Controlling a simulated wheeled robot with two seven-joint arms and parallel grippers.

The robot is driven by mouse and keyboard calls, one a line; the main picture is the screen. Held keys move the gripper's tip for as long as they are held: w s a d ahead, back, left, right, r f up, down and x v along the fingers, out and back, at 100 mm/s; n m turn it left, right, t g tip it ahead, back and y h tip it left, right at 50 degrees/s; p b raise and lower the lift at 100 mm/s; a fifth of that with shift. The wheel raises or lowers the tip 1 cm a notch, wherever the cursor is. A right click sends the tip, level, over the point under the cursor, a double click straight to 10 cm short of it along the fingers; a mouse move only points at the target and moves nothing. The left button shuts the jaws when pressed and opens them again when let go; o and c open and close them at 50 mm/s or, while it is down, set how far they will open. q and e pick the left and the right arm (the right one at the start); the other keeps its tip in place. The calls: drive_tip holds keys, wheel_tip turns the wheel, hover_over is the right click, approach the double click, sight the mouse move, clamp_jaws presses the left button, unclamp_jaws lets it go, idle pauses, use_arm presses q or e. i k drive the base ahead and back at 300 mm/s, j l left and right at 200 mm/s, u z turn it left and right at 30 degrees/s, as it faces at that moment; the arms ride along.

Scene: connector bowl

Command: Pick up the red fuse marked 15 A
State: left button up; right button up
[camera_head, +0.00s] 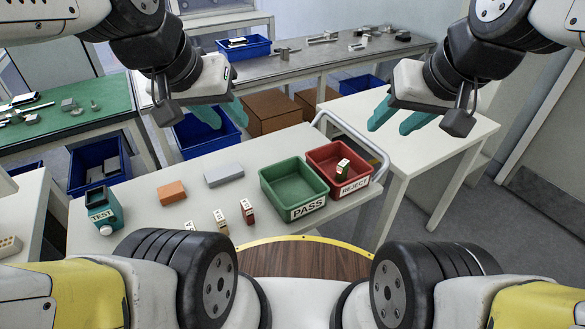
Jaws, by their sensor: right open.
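A dark red fuse (248,213) with a pale marked top stands upright on the grey table, left of the bins. A brownish fuse (221,222) stands just left of it, and another fuse (190,227) shows only its top above my own body. The markings are too small to read. My left gripper (221,114) is open and empty, high beyond the table's back edge.

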sight(247, 210)
drive_tip(key=k+j, duration=0.15)
drive_tip(key=j, duration=0.2)
drive_tip(key=k+j, duration=0.15)
drive_tip(key=j, duration=0.15)
drive_tip(key=k+j, duration=0.1)
drive_tip(key=j, duration=0.25)
drive_tip(key=k+j, duration=0.15)
drive_tip(key=j, duration=0.2)
